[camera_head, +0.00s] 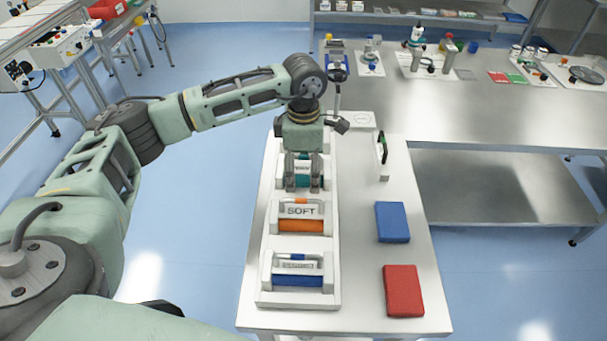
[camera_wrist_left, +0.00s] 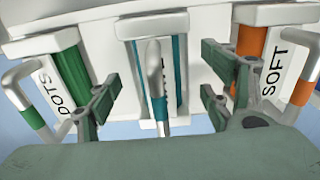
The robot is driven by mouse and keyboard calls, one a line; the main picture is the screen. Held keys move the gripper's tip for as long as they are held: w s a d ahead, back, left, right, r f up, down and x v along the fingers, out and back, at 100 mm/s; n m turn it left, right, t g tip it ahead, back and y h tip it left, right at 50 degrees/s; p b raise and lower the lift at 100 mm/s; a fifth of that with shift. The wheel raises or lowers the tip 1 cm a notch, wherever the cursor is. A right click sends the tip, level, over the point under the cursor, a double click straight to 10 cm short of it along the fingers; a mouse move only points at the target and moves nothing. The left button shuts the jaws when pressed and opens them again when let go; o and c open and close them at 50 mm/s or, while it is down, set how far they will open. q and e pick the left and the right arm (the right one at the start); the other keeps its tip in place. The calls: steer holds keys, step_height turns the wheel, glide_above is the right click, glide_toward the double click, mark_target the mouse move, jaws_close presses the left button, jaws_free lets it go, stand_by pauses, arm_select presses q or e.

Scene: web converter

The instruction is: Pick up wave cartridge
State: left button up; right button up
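The teal cartridge (camera_wrist_left: 178,75) stands in the rack between the green DOTS cartridge (camera_wrist_left: 70,72) and the orange SOFT cartridge (camera_wrist_left: 272,70). Its label is mostly hidden behind its handle (camera_wrist_left: 155,75), so I cannot read the whole word. My left gripper (camera_wrist_left: 158,95) is open, with one finger on each side of that handle and gaps visible on both sides. In the head view my left gripper (camera_head: 303,187) points down over the teal cartridge (camera_head: 303,178) and partly covers it. My right gripper is not in view.
The white rack (camera_head: 263,215) also holds the orange SOFT cartridge (camera_head: 300,215) and a blue cartridge (camera_head: 297,268). A blue block (camera_head: 392,222), a red block (camera_head: 403,290) and an upright handled item (camera_head: 382,155) stand to the right. A long steel bench (camera_head: 450,110) is behind.

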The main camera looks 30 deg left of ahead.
arm_select(q)
steer(key=shift+w+r, duration=0.1)
steer(key=c, duration=1.6)
steer(key=shift+c, duration=0.2)
